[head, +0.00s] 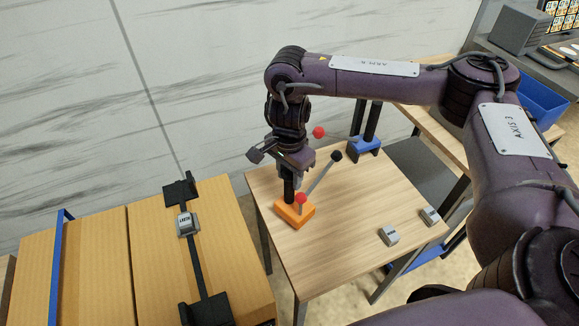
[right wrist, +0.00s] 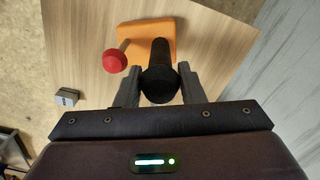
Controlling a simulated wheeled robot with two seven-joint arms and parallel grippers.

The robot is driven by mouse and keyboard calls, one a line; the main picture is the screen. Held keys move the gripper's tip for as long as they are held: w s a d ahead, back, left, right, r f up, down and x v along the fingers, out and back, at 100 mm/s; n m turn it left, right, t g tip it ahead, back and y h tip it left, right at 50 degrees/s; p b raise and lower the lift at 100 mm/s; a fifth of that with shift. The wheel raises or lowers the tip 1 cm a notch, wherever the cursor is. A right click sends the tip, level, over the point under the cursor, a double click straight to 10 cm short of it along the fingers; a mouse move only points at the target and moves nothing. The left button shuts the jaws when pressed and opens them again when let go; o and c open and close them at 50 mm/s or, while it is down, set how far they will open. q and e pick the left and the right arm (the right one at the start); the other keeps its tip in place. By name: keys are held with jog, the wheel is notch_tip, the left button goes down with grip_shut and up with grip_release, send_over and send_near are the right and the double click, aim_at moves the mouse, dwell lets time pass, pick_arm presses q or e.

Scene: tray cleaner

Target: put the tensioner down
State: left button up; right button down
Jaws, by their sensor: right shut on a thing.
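In the right wrist view the gripper fingers (right wrist: 160,88) lie either side of the post (right wrist: 160,65), with the orange base (right wrist: 145,42) and red ball (right wrist: 114,61) beyond. My left gripper is not in view.
A blue-based tensioner (head: 363,147) stands at the table's back. Two small grey blocks (head: 389,236) (head: 430,215) sit near the right edge. At left, a cardboard box (head: 150,250) carries a black strap (head: 196,255) with a grey buckle (head: 187,224). The table's middle is clear.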

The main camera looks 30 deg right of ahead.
jog(key=shift+w+f, duration=0.15)
jog(key=shift+f, duration=1)
jog(key=c, duration=0.9)
grip_release()
jog(key=shift+f, duration=0.1)
jog(key=shift+c, duration=0.2)
jog(key=shift+r, duration=0.35)
notch_tip(320, 180, up, 12)
jog(key=shift+f+p, duration=0.15)
jog(key=shift+p, duration=0.4)
jog(key=shift+s+f, duration=0.1)
jog(key=shift+s, duration=0.15)
